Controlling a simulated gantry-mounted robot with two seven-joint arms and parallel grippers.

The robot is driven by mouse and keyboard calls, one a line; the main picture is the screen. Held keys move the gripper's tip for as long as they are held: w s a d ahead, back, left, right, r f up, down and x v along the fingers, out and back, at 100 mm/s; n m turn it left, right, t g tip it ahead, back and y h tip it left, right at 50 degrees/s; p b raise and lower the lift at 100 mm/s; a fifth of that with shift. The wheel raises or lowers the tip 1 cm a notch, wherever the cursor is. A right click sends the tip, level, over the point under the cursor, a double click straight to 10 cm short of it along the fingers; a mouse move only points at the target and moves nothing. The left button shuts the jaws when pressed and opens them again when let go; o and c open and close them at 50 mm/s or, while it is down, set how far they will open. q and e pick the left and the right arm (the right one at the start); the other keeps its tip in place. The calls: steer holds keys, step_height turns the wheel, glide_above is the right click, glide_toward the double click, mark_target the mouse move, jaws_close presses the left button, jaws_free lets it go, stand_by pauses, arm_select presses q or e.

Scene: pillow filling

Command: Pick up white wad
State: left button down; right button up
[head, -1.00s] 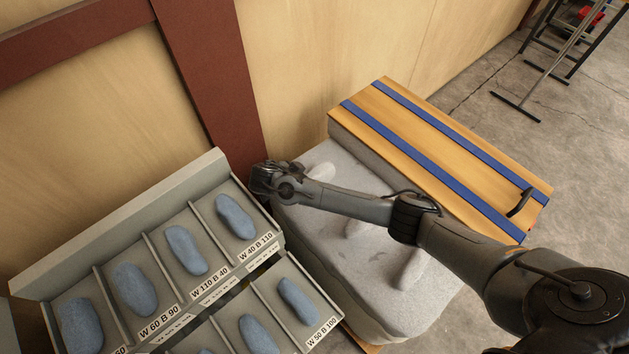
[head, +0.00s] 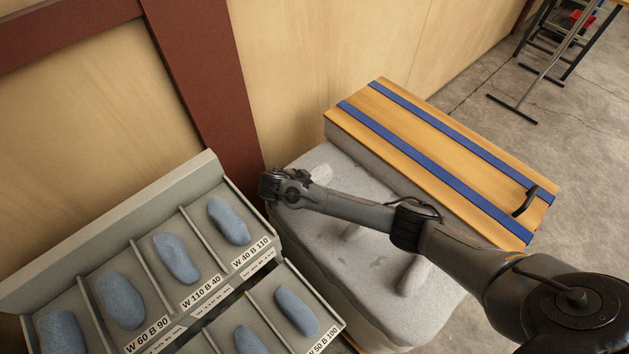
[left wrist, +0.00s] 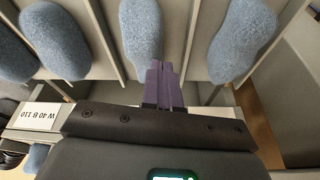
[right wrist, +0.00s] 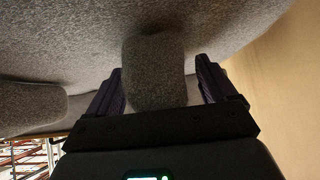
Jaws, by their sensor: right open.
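White wads lie on the pale padded block (head: 330,265): one at its far left (head: 322,174), one near the middle, partly behind my arm (head: 352,232), and one nearer the front (head: 413,275). My right gripper (head: 268,186) is at the block's far-left corner. In the right wrist view my right gripper (right wrist: 160,85) is open, with a wad (right wrist: 155,70), dark in shadow, between its two fingers. Contact cannot be told. My left gripper (left wrist: 163,85) shows only in the left wrist view, fingers together and nothing visible between them, by a blue wad (left wrist: 143,35).
A grey compartment rack (head: 265,262) with blue wads and labels stands left of the block. A wooden board with blue strips (head: 430,150) borders the block's far right side. A wooden wall and brown post (head: 215,90) rise behind.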

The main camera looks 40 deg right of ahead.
steer(key=c, duration=1.1)
steer(key=shift+c, duration=0.2)
steer(key=shift+r, duration=0.15)
